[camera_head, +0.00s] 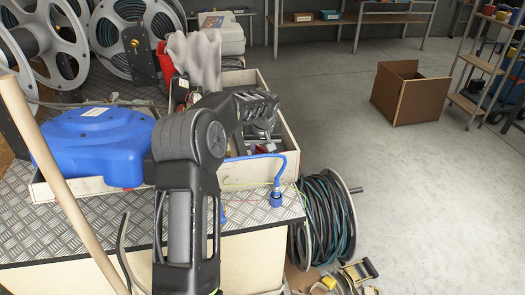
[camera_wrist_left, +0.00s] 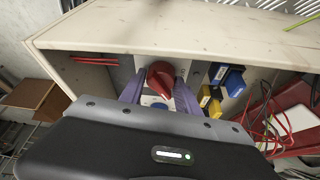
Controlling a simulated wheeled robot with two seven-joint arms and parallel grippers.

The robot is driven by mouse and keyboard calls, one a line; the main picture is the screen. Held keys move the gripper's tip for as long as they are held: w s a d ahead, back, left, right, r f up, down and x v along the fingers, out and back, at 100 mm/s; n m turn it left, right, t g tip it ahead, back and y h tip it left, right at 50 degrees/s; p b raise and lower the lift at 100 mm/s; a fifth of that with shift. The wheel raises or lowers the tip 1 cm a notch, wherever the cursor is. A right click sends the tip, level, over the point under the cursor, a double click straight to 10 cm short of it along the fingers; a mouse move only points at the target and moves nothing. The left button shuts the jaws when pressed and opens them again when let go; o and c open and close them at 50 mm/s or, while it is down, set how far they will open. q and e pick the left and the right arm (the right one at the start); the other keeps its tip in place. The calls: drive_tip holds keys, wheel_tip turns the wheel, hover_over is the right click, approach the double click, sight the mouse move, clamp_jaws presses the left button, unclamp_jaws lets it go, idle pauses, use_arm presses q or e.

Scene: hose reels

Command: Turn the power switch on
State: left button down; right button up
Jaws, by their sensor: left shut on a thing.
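The power switch looks like a red rotary knob (camera_wrist_left: 160,76) on a pale panel inside a cream-coloured box (camera_wrist_left: 170,28) in the left wrist view. My left gripper (camera_wrist_left: 158,88) has its two purple-grey fingers on either side of the knob, shut on it. Which position the knob is set to cannot be told. In the head view my left arm reaches over the bench, and the left gripper (camera_head: 262,136) is down in an open wooden tray (camera_head: 292,150). The arm and gripper hide the switch there. My right gripper is in neither view.
Blue and yellow blocks (camera_wrist_left: 232,82) and red and white wires (camera_wrist_left: 275,125) are right of the knob. A blue reel housing (camera_head: 95,140) and a grey crumpled thing (camera_head: 196,58) stand near my arm. A hose reel (camera_head: 325,215) is beside the bench.

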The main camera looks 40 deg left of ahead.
use_arm(q)
drive_tip(key=m, duration=0.2)
drive_tip(key=m+h+p, duration=0.1)
drive_tip(key=shift+s+a+r+m+t, duration=0.1)
drive_tip(key=shift+s+a+m+t, duration=0.05)
drive_tip(key=shift+a+m+t, duration=0.2)
drive_tip(key=shift+m+t+h+p, duration=0.3)
drive_tip(key=shift+m+h, duration=0.4)
drive_tip(key=shift+m, duration=0.95)
drive_tip(key=c, duration=0.9)
unclamp_jaws()
drive_tip(key=v, duration=0.7)
drive_tip(key=shift+r, duration=0.35)
